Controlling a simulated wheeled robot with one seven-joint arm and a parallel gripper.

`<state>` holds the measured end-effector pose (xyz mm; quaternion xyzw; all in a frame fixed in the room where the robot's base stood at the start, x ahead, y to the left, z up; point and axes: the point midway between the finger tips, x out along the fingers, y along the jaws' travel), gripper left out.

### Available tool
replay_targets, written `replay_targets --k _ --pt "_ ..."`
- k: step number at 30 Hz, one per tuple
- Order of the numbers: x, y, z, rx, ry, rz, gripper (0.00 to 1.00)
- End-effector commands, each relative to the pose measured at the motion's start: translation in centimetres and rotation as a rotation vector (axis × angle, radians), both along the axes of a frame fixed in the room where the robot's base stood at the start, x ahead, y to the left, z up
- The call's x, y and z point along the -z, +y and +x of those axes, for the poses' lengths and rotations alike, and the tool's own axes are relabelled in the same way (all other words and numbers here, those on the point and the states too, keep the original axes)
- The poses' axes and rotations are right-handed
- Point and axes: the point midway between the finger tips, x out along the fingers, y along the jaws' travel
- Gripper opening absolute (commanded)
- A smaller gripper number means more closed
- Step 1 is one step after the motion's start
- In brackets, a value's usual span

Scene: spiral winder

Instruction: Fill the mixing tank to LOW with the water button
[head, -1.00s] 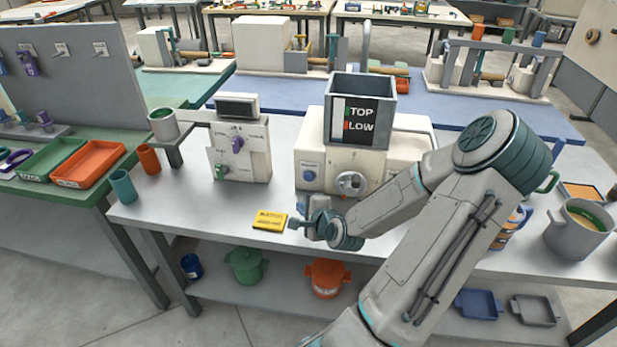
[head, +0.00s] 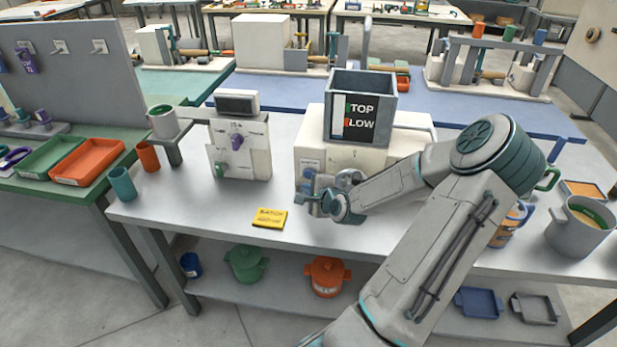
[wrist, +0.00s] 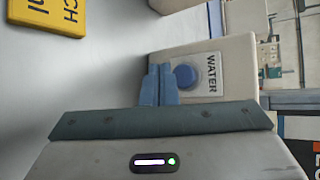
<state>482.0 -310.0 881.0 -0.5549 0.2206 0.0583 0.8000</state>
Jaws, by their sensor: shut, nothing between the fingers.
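The mixing tank (head: 341,88) is an open-topped grey box on a white machine body, with a black panel reading TOP and LOW. A white strip with a green mark by TOP and a red-orange mark by LOW runs beside the words. The round blue water button (wrist: 186,77) sits on a plate labelled WATER in the wrist view. My gripper (wrist: 159,84) is shut and empty, its blue fingertips just beside the button; I cannot tell whether they touch it. In the head view my gripper (head: 303,200) covers part of the machine's lower front.
A yellow card (head: 270,218) lies on the table left of my gripper. A white control box (head: 240,150) with a purple knob stands further left. A grey pot (head: 581,228) stands at the right.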

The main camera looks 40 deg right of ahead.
Motion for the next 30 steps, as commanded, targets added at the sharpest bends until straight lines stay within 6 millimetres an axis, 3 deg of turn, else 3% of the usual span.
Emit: replay_targets --k 9,30 --pt "-0.1 -1.6 1.4 0.000 0.000 0.000 0.00" --pt "0.0 -1.6 1.4 0.001 0.001 0.000 0.00"
